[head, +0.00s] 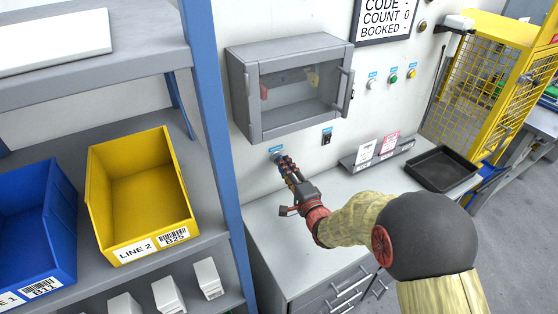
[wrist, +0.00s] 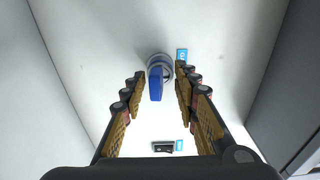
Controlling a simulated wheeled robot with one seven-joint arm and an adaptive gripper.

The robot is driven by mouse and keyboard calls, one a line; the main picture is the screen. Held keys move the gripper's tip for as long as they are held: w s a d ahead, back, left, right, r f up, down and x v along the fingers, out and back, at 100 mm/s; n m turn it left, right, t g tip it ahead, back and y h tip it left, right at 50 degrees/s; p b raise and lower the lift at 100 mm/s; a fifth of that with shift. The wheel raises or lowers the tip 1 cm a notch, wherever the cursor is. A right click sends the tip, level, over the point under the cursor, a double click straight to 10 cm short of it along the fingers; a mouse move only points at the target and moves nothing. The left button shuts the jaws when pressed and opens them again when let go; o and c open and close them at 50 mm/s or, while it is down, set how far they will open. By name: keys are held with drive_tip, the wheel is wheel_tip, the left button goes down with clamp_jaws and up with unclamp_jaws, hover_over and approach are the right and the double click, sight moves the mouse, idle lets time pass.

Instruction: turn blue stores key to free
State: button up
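The blue stores key (wrist: 155,84) sits in a round silver switch collar (wrist: 160,64) on the white wall in the wrist view. Its blue handle points nearly straight down in that picture. My gripper (wrist: 161,74) is open, with one finger on each side of the key and a gap showing on both sides. In the head view my gripper (head: 281,162) is at the wall under a small blue label (head: 277,150), and its fingers hide the key there. Lettering on the label beside the key is too small to read.
A grey glass-fronted cabinet (head: 290,85) hangs just above my gripper. A black rocker switch (head: 326,136) is to the right, also in the wrist view (wrist: 167,147). A blue shelf post (head: 212,100) stands left. A black tray (head: 440,168) lies on the counter (head: 275,240).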

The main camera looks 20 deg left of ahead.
drive_tip(key=v, duration=1.2)
drive_tip(key=w+d+r+n+h, duration=0.1)
drive_tip(key=w+d+r+h, duration=0.15)
drive_tip(key=d, duration=0.35)
drive_tip(key=w+d+r+n+h, duration=0.1)
drive_tip(key=w+d+r+h, duration=0.15)
drive_tip(key=d+r, duration=0.2)
drive_tip(key=s+d+r+n+g+h, duration=0.1)
drive_tip(key=s+d+r+h, duration=0.15)
drive_tip(key=d, duration=0.35)
drive_tip(key=s+d+r+n+h, duration=0.1)
drive_tip(key=s+d+h, duration=0.15)
drive_tip(key=d, duration=0.35)
drive_tip(key=s+d+n+g+h, duration=0.1)
drive_tip(key=s+d, duration=0.5)
drive_tip(key=s, duration=0.7)
drive_tip(key=s+d+r+n+g+h, duration=0.1)
drive_tip(key=s+d+n+g, duration=0.3)
drive_tip(key=s, duration=0.9)
drive_tip(key=shift+s+d+r+g+h, duration=0.35)
drive_tip(key=shift+d+g, duration=0.25)
drive_tip(key=shift+d, duration=0.35)
drive_tip(key=shift+f, duration=0.1)
